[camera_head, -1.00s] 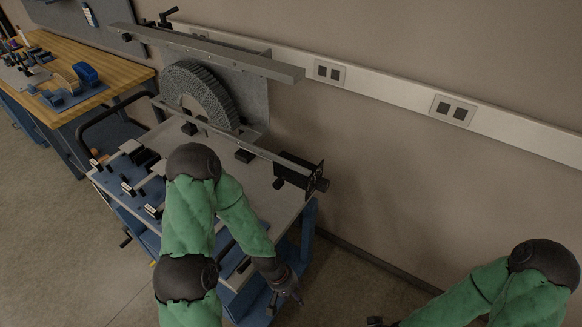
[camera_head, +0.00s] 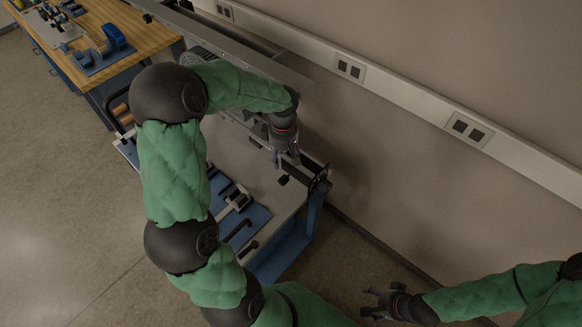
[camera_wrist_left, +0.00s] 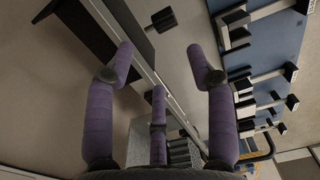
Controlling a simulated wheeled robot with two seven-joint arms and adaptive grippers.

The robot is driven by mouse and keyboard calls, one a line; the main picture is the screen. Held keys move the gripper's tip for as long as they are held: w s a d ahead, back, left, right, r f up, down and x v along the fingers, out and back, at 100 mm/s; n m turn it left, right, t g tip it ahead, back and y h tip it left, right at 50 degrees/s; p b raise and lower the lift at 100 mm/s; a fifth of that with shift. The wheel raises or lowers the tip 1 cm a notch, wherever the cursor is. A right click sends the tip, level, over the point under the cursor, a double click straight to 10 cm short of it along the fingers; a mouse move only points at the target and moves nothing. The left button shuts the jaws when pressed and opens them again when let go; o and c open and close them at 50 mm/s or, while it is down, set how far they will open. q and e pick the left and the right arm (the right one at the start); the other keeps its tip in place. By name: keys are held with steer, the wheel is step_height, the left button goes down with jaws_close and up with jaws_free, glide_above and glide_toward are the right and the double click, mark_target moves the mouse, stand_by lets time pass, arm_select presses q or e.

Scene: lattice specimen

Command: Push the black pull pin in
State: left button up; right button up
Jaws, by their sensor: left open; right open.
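In the head view my left gripper (camera_head: 285,158) is open and empty, pointing down over the right end of the trolley's rail. A black end bracket (camera_head: 318,180) sits there, with a small black knob (camera_head: 283,180) just below the fingers. The left wrist view shows my spread left fingers (camera_wrist_left: 160,75), a dark bracket (camera_wrist_left: 85,28) and a black knob on a short stem (camera_wrist_left: 163,19) beyond them. This knob may be the pull pin; I cannot tell for sure, nor how deep it sits. No finger visibly touches it. My right gripper (camera_head: 373,303) is open and empty, away from the trolley.
The blue trolley's grey top (camera_head: 235,150) is partly hidden by my left arm. A blue tray (camera_head: 240,215) with black-handled parts lies on it. The grey lattice piece (camera_wrist_left: 182,152) is mostly hidden. A wall with a white trunking (camera_head: 400,93) runs close behind.

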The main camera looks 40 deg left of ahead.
mark_target(283, 178)
arm_select(q)
steer(key=f, duration=0.1)
steer(key=s+f, duration=0.1)
steer(key=f, duration=0.1)
steer(key=shift+s+f, duration=0.35)
steer(key=f, duration=0.2)
steer(key=w+f, duration=0.1)
steer(key=f, duration=0.1)
steer(key=shift+f, duration=0.15)
steer(key=shift+s+f, duration=0.25)
steer(key=shift+f, duration=0.4)
steer(key=shift+w+f, duration=0.15)
steer(key=shift+f, duration=0.15)
jaws_close()
jaws_free()
arm_select(e)
steer(key=shift+s+f, duration=0.1)
steer(key=shift+s, duration=0.35)
arm_select(q)
steer(key=shift+r, duration=0.1)
step_height(283, 178, up, 12)
